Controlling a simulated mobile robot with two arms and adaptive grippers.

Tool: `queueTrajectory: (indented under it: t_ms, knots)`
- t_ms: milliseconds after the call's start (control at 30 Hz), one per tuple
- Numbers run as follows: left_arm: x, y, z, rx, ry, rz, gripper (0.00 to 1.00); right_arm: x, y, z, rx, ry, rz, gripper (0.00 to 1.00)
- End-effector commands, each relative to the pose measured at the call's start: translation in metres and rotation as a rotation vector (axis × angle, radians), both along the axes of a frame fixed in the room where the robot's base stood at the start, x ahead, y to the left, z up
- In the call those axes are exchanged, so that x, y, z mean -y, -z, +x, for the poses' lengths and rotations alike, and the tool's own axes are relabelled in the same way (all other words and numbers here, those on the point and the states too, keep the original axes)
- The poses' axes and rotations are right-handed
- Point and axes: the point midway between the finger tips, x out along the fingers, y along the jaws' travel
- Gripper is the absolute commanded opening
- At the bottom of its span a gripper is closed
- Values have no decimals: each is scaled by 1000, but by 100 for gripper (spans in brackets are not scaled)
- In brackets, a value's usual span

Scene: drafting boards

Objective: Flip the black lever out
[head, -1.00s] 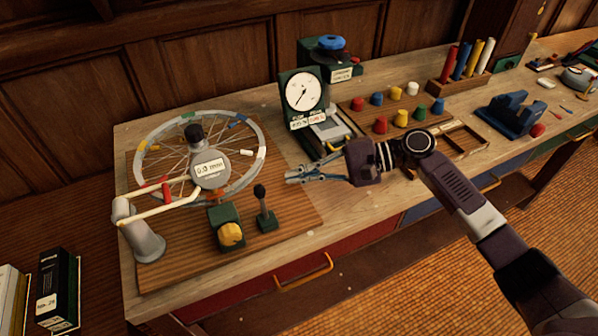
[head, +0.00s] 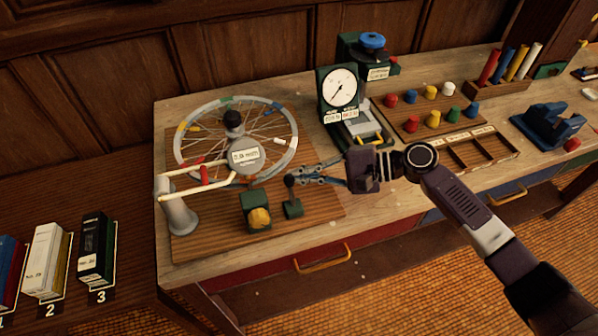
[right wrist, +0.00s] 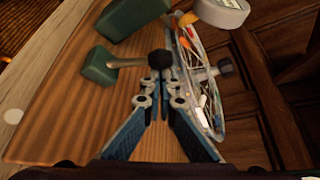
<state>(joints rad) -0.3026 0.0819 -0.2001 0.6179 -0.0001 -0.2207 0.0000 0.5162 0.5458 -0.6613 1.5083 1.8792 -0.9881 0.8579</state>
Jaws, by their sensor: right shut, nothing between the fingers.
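The black lever (head: 289,182) stands close to upright on a small green base, near the front right of the wooden board. Its black knob (right wrist: 160,59), metal shaft (right wrist: 130,63) and green base (right wrist: 101,65) show in the right wrist view. My right gripper (head: 297,176) is shut and empty, with its tips right beside the knob on its right side. In the right wrist view the closed fingertips (right wrist: 160,84) sit just at the knob; I cannot tell whether they touch. My left gripper is out of view.
A spoked wheel (head: 286,118) stands behind and left of the lever. A green box with a yellow knob (head: 259,217) is just left of it. A dial gauge (head: 340,88) stands behind, and a peg board (head: 410,116) is to the right.

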Motion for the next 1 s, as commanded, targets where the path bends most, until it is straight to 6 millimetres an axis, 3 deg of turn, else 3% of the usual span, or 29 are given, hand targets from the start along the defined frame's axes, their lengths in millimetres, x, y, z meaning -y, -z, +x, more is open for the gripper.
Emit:
queueTrajectory:
  t_ms: [167, 433, 533, 700, 1000]
  knots:
    - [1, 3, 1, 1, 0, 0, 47, 0, 1, -1, 12, 0, 4, 0]
    - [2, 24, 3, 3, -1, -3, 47, 1, 2, -6, 159, 1, 54, 0]
    - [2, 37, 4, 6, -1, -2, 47, 3, 2, -9, 261, 1, 90, 0]
    - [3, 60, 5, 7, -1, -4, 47, 5, -3, -17, 259, -2, 83, 0]
    - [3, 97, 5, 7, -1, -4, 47, 10, -9, -32, 512, 0, 168, 0]
